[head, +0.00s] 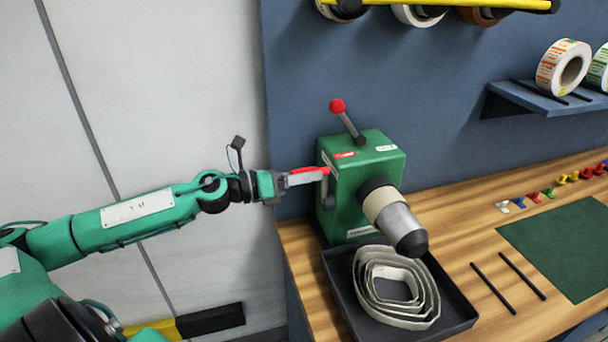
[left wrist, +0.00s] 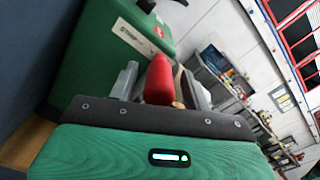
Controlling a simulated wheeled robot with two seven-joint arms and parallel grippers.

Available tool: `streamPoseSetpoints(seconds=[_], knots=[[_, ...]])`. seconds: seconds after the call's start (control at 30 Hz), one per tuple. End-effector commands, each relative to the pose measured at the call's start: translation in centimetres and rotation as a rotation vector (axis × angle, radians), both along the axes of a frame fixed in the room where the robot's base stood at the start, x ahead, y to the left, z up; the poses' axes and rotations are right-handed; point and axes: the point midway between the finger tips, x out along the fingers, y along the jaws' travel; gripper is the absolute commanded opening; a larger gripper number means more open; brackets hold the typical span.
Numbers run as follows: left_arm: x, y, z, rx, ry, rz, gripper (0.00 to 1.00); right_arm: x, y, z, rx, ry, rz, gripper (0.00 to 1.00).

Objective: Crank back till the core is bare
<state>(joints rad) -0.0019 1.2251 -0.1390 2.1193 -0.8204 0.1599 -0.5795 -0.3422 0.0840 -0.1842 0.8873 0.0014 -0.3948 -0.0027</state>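The green label rewinder (head: 360,185) stands at the back left of the bench. Its spindle points toward me, with a cream band of label web (head: 381,203) beside the machine, then a bare silver core (head: 398,226) and a dark end. A lever with a red knob (head: 337,106) rises from the top. The red crank handle (head: 312,170) is at the machine's left side. My left gripper (head: 310,177) is closed around this handle; in the left wrist view the red handle (left wrist: 159,80) sits between the two grey fingers. My right gripper is not in view.
A dark tray (head: 458,322) below the spindle holds a loose coil of cream web (head: 372,298). Two black rods (head: 493,288), a green mat (head: 565,245) and several coloured pegs (head: 550,192) lie to the right. A shelf (head: 545,103) holds label rolls.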

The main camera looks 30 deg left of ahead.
Motion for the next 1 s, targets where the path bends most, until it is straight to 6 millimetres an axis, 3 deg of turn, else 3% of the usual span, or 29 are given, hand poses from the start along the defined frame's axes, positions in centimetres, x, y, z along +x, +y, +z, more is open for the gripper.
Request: streamPoseSetpoints(seconds=[0.37, 0.8, 1.0], knots=[[-0.1, 0.2, 0.0, 0.0, -0.002, 0.002, 0.49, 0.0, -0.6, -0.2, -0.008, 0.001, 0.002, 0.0], [-2.0, 1.8, -0.2, 0.001, 0.001, 0.002, 0.49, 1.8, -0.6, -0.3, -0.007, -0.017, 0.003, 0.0], [-3.0, 2.6, 0.0, -0.003, 0.001, 0.001, 0.49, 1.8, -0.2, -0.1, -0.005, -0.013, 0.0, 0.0]])
